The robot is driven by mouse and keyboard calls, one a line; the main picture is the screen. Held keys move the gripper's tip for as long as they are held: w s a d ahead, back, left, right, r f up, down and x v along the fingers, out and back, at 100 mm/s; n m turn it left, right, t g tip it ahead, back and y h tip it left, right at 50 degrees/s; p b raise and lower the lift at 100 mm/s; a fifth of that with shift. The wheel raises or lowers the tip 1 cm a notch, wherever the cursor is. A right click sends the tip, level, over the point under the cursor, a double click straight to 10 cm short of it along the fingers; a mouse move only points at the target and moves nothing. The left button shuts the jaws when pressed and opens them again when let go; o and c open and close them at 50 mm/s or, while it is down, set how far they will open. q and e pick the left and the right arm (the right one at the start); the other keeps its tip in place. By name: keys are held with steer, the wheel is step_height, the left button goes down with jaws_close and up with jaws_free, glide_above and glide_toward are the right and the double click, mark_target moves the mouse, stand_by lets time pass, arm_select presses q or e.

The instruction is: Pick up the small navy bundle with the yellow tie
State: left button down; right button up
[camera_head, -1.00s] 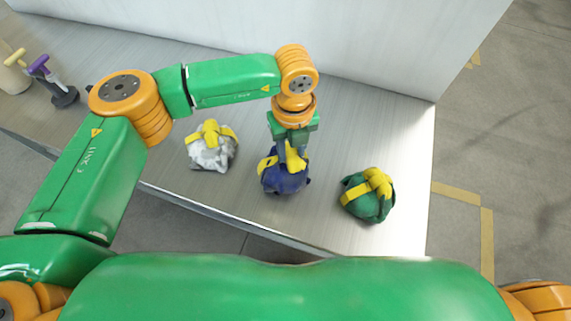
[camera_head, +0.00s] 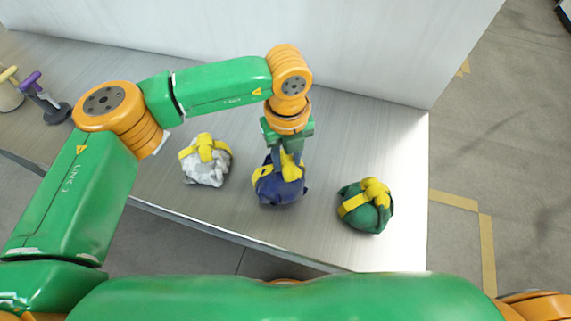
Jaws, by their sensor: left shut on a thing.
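The navy bundle (camera_head: 279,190) with the yellow tie is in the middle of the head view, between the other two bundles. My left gripper (camera_head: 287,161) reaches down on it from above and is shut on its top, at the yellow tie. The fingers hide part of the knot. I cannot tell whether the bundle rests on the table or hangs just above it. My right gripper is out of the picture.
A white bundle (camera_head: 206,168) with a yellow tie lies to the left, and a green bundle (camera_head: 366,207) with a yellow tie to the right, on the grey table (camera_head: 390,150). A stand with a purple top (camera_head: 46,99) is at far left. A pale wall rises behind.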

mark_target(269, 174)
arm_select(q)
steer(key=a+r+b, duration=0.1)
steer(key=r, duration=0.1)
steer(key=s+a+r+b, duration=0.1)
steer(key=r, duration=0.1)
steer(key=a+r+b, duration=0.1)
steer(key=r, duration=0.1)
steer(key=shift+s+a, duration=0.3)
steer(key=shift+a, duration=0.05)
steer(key=s+a+r+b, duration=0.3)
steer(key=s+a+r, duration=0.1)
steer(key=a, duration=0.5)
steer(key=shift+s+r, duration=0.25)
steer(key=shift+r, duration=0.5)
